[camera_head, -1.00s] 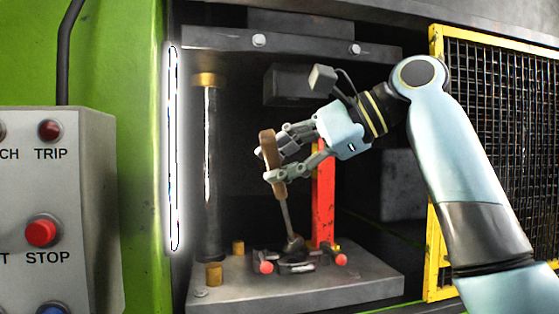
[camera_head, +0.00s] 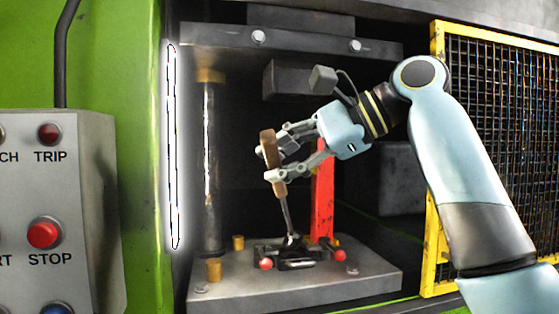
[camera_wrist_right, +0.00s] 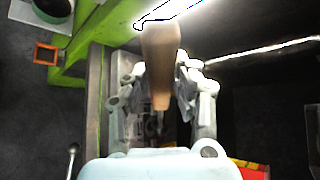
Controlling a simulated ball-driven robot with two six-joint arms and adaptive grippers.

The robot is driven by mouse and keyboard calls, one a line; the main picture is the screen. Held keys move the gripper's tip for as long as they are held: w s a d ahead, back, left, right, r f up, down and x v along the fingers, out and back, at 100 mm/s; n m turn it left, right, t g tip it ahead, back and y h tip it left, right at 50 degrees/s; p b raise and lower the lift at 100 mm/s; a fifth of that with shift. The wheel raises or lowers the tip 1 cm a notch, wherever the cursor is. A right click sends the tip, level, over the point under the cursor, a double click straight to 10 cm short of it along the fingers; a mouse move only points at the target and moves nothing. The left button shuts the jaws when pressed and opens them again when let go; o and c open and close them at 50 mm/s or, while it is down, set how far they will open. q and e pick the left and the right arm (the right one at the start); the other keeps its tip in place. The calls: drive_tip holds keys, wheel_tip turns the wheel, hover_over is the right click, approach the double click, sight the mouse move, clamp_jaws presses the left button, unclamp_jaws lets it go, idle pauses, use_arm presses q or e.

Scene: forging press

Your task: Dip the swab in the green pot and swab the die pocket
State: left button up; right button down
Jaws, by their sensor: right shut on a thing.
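My right gripper (camera_head: 272,161) is shut on the swab's brown wooden handle (camera_head: 270,147). The swab stands nearly upright, leaning a little, with its metal shaft (camera_head: 286,212) pointing down. Its tip is at the dark die (camera_head: 294,254) on the press bed; I cannot tell whether it touches the pocket, which is mostly hidden. In the right wrist view the handle (camera_wrist_right: 161,65) sits between the two fingers. No green pot can be made out in the head view. My left gripper is not in view.
Red knobs (camera_head: 265,264) flank the die on the grey press bed (camera_head: 230,292). A red post (camera_head: 322,195) stands behind it and a dark column (camera_head: 211,170) to the left. The upper block (camera_head: 295,80) hangs above. A yellow mesh guard (camera_head: 437,150) is at right, a control box (camera_head: 60,190) at left.

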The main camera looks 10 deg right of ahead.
drive_tip(key=shift+f, duration=0.95)
idle(0.6)
drive_tip(key=shift+p, duration=0.45)
idle(1.7)
drive_tip(key=shift+w+p, duration=0.3)
drive_tip(key=shift+p, duration=0.25)
drive_tip(key=shift+s, duration=0.65)
drive_tip(key=shift+w, duration=0.15)
